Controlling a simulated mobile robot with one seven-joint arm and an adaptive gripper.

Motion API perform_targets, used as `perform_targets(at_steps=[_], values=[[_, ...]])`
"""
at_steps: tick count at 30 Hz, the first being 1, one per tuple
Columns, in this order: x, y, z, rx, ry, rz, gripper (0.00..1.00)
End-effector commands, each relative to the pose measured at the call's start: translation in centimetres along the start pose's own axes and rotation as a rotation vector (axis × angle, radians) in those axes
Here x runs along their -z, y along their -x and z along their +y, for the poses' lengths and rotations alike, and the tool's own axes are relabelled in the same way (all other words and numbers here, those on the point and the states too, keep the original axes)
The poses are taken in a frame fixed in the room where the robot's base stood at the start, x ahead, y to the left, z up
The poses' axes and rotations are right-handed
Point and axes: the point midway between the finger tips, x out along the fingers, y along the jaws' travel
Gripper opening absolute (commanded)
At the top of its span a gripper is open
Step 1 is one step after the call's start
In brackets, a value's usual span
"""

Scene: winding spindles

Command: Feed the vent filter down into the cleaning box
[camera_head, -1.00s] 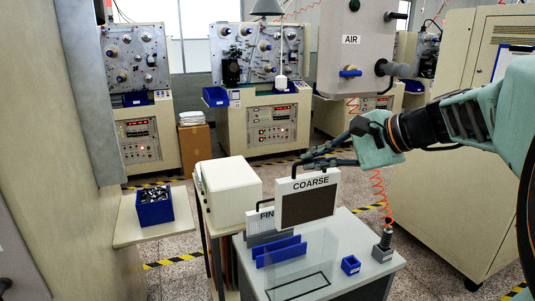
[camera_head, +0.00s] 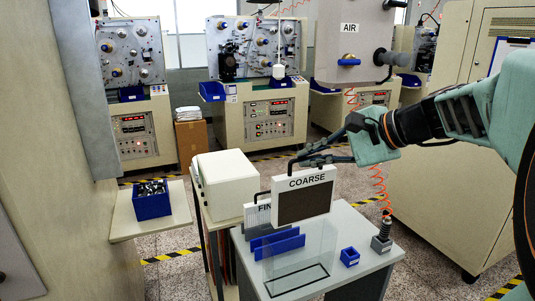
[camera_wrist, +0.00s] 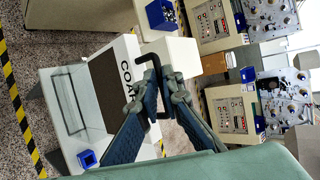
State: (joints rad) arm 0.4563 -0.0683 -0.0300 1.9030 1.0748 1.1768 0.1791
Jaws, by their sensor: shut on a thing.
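The vent filter, a white frame marked COARSE with a dark brown panel (camera_head: 302,202), hangs upright from my gripper (camera_head: 303,160). My gripper is shut on its black handle. In the wrist view the fingers (camera_wrist: 150,100) close around the handle (camera_wrist: 147,66), with the filter panel (camera_wrist: 108,88) beyond. The cleaning box (camera_head: 312,262) is a clear, see-through box on the grey table, with a black outline at its base. The filter is above it, and its lower edge overlaps the box's upper part in the head view; whether it has entered the opening I cannot tell.
A second filter marked FINE (camera_head: 258,216) stands behind a blue rack (camera_head: 278,244) left of the box. A small blue bin (camera_head: 349,257) and a dark nozzle (camera_head: 382,238) are on the table's right. A cream box (camera_head: 225,182) stands behind left.

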Motion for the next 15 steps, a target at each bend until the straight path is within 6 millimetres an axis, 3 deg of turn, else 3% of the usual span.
perform_targets(at_steps=[6, 15], values=[[0.6, -1.4, 2.2, 0.001, -0.001, 0.0, 0.0], [0.8, -1.9, 3.0, 0.001, 0.0, 0.001, 0.0]])
